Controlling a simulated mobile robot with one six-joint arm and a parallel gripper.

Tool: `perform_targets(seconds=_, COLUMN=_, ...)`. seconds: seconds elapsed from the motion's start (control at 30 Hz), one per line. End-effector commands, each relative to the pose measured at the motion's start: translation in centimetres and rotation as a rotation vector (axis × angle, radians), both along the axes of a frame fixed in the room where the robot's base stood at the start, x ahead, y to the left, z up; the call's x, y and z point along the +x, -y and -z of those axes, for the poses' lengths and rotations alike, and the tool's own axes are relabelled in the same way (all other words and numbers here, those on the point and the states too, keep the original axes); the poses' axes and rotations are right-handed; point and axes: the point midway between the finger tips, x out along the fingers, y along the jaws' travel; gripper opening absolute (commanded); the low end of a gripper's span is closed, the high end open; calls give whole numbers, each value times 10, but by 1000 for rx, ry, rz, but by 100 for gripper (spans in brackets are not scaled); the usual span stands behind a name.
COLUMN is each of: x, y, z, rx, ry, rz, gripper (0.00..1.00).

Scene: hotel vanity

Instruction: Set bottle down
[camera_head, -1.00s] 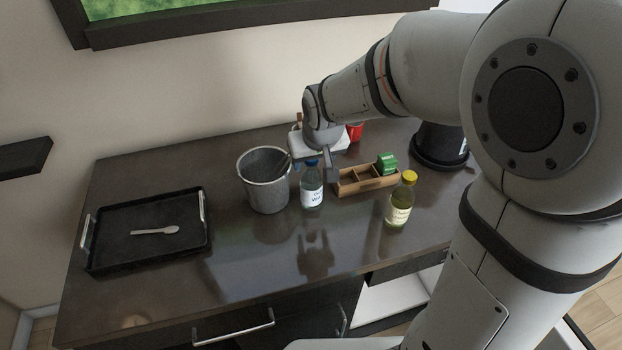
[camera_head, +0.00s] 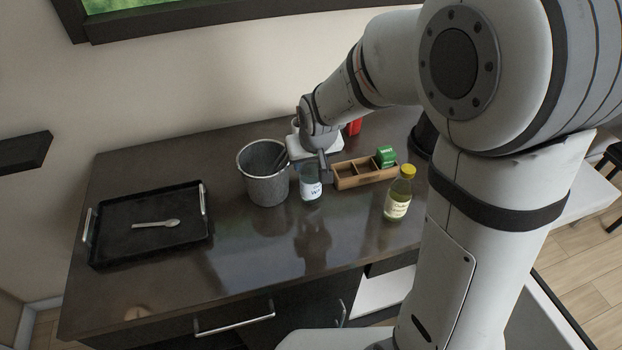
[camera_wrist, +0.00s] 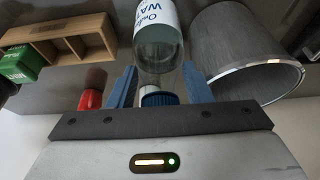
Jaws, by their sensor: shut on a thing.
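The clear water bottle (camera_head: 311,186) with a white label stands upright at the middle of the dark counter, just right of the grey bucket. In the wrist view the bottle (camera_wrist: 158,45) points away from me, its blue cap (camera_wrist: 160,99) between the two blue fingers. My gripper (camera_head: 309,161) is over the bottle's top, shut on it; it also shows in the wrist view (camera_wrist: 158,88). The cap is hidden in the head view. I cannot tell whether the base touches the counter.
The grey bucket (camera_head: 264,187) stands close left. A wooden divided box (camera_head: 364,178) with a green carton (camera_head: 386,156) is right, and a yellow-capped bottle (camera_head: 399,196) is nearer the front. A black tray (camera_head: 110,246) with a spoon lies left. The front middle counter is clear.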

Motion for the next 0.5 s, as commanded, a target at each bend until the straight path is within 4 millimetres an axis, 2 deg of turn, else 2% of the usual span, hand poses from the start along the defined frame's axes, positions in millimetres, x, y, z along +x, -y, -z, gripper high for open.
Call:
perform_targets(seconds=0.03, x=0, y=0, z=0, rx=0, ry=1, rz=0, gripper=17)
perform_targets(seconds=0.23, x=0, y=0, z=-1, rx=0, ry=1, rz=-1, gripper=0)
perform_targets(seconds=0.5, x=0, y=-1, z=-1, rx=1, ry=3, rz=-1, gripper=0)
